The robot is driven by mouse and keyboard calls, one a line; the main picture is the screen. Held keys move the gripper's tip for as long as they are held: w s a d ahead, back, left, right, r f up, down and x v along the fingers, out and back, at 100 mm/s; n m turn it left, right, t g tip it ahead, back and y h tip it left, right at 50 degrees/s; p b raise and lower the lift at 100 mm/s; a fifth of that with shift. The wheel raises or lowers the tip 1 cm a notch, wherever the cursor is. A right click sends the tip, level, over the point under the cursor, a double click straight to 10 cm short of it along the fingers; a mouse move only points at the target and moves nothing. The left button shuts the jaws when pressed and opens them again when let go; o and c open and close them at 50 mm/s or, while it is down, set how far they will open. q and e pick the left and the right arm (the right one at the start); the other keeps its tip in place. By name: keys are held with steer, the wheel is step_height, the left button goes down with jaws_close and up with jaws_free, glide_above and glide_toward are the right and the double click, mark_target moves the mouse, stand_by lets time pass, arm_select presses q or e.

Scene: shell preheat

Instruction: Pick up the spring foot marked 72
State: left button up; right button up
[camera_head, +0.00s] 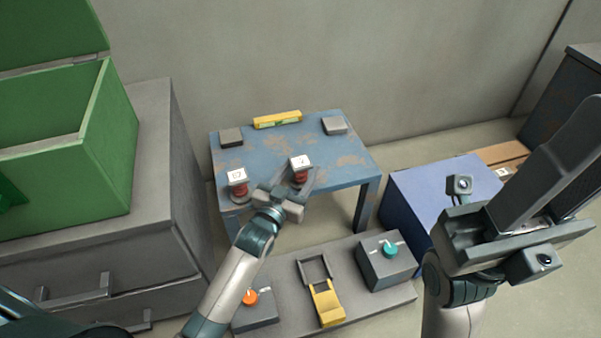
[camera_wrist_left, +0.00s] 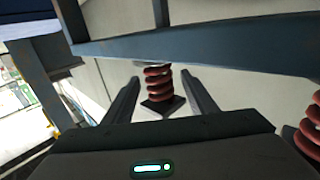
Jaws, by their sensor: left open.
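Two red spring feet with white marked tops stand at the front of the blue table (camera_head: 262,150). The left spring foot (camera_head: 238,183) is clear of my grippers. The right spring foot (camera_head: 300,163) is at my left gripper (camera_head: 296,183). The marks are too small to read surely, so I cannot tell which is 72. My left gripper is open, and in the left wrist view one red spring foot (camera_wrist_left: 158,80) shows between its fingers, apparently not gripped. Another red spring (camera_wrist_left: 311,128) is cut by the right edge there. My right gripper (camera_head: 575,135) is large at the right, away from the table.
Two grey blocks (camera_head: 231,137) (camera_head: 335,125) and a yellow level (camera_head: 278,119) lie at the table's back. A green box (camera_head: 75,150) stands on a grey cabinet at left. A low bench in front carries a yellow-handled clamp (camera_head: 327,303) and knob boxes (camera_head: 385,262).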

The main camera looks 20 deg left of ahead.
arm_select(q)
jaws_close()
steer(key=shift+r, duration=0.15)
